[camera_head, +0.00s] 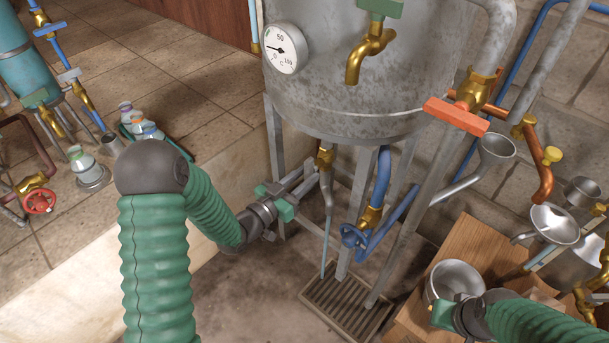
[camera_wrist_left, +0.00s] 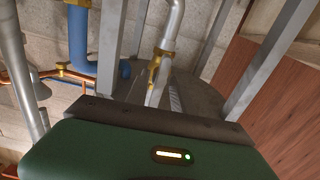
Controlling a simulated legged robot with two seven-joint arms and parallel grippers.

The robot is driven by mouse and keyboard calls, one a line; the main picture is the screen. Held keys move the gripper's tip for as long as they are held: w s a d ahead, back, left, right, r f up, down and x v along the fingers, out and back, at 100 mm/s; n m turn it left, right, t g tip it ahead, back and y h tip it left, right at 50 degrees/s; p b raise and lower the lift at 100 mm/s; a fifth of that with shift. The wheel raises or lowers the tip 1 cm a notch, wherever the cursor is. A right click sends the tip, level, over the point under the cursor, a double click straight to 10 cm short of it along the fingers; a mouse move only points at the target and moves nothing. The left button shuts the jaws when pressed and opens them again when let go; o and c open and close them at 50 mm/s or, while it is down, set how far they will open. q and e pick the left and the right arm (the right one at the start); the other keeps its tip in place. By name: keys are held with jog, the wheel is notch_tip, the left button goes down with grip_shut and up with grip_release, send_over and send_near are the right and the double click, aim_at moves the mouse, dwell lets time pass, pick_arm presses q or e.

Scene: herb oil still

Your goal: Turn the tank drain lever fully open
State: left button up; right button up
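The large grey metal tank (camera_head: 350,95) stands on metal legs. Under it a brass drain valve (camera_head: 325,156) sits on a grey pipe that runs down toward a floor grate (camera_head: 345,303). The wrist view shows a brass valve (camera_wrist_left: 155,70) on a grey pipe, with a small yellowish handle along the pipe. The drain lever is not clearly made out in the head view. My left gripper (camera_head: 308,178) is under the tank, just left of the drain pipe, its two grey fingers apart with nothing seen between them. My right gripper (camera_head: 445,314) is low at the right, its fingers unclear.
Tank legs (camera_head: 276,165) and a blue pipe with a blue handwheel (camera_head: 352,237) stand close around my left gripper. An orange-red handle (camera_head: 457,115) and a green-handled brass tap (camera_head: 369,50) are higher up. A metal bowl (camera_head: 453,280) is near my right gripper.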

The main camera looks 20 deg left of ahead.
pick_arm(q)
jog(key=shift+r, duration=0.15)
jog(key=shift+a, duration=0.1)
jog(key=shift+s+a, duration=0.15)
jog(key=shift+s, duration=0.2)
jog(key=p+v, duration=0.2)
jog(key=v, duration=1.4)
jog(key=shift+a, duration=0.1)
jog(key=shift+w, duration=0.1)
